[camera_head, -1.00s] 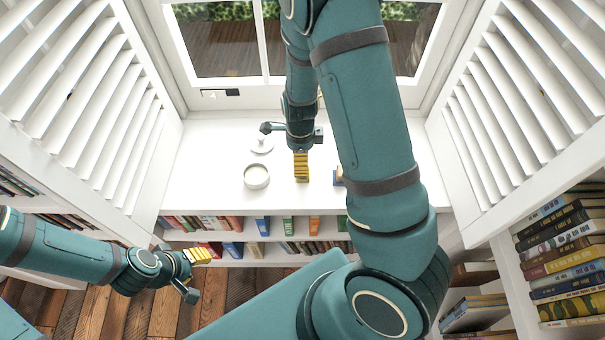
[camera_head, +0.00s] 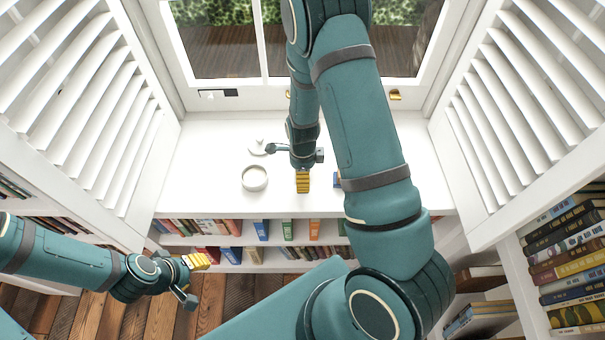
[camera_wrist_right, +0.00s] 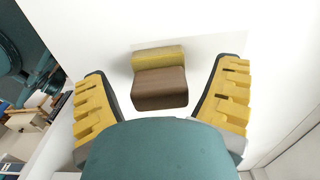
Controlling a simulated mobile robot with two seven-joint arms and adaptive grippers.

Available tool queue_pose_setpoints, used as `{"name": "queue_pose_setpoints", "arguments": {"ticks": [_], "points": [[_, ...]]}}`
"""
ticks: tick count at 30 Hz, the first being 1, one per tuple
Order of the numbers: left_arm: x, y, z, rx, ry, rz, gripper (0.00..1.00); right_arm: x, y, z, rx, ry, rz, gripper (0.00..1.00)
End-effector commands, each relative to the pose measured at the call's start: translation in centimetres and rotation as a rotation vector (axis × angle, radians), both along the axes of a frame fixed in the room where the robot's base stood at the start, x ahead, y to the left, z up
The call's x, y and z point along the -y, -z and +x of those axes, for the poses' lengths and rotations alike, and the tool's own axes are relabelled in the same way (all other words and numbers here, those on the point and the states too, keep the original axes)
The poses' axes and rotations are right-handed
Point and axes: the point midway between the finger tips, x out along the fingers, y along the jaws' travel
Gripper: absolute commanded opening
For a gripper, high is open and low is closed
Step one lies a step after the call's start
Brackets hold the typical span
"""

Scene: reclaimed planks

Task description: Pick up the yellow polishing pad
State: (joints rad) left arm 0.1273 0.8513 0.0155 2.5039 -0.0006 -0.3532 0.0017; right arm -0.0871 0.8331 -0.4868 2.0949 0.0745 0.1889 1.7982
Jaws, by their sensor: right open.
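In the right wrist view, a small block with an olive-yellow part (camera_wrist_right: 158,57) and a brown part (camera_wrist_right: 159,89) lies on the white surface; it appears to be the polishing pad. My right gripper (camera_wrist_right: 164,103) is open, its yellow fingers on either side of the view with the block between and beyond them, apart from both. In the head view my right gripper (camera_head: 303,181) is over the white sill, and I cannot make out the pad there. My left gripper (camera_head: 197,262) is at the lower left, away from the sill; its opening is unclear.
On the white sill (camera_head: 210,150) stand a round white dish (camera_head: 254,178) and a small white lid-like piece (camera_head: 258,147), left of my right gripper. A blue item (camera_head: 337,182) is partly hidden by my arm. Bookshelves lie below; louvred shutters flank both sides.

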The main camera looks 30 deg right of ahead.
Motion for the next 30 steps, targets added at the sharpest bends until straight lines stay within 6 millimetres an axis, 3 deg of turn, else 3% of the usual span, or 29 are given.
{"name": "queue_pose_setpoints", "arguments": {"ticks": [2,6,7,8,20,30], "points": [[0.0,0.0,0.0,0.0,0.0,0.0,0.47,0.0,0.0,0.0,0.0,0.0,0.0,0.86],[0.0,0.0,0.0,0.0,0.0,0.0,0.47,0.0,0.0,0.0,0.0,0.0,0.0,0.37],[0.0,0.0,0.0,0.0,0.0,0.0,0.47,0.0,-0.1,0.0,0.0,-0.001,0.0,0.27],[0.0,0.0,0.0,0.0,0.0,0.0,0.47,0.0,0.0,0.0,0.0,0.0,0.0,0.22],[0.0,-0.2,0.0,0.0,0.0,0.0,0.47,0.0,-0.6,0.0,0.001,-0.001,-0.001,0.22],[0.1,-2.3,-0.4,-0.009,0.001,-0.001,0.47,-0.1,-6.7,0.1,0.003,-0.003,-0.001,0.22]]}}
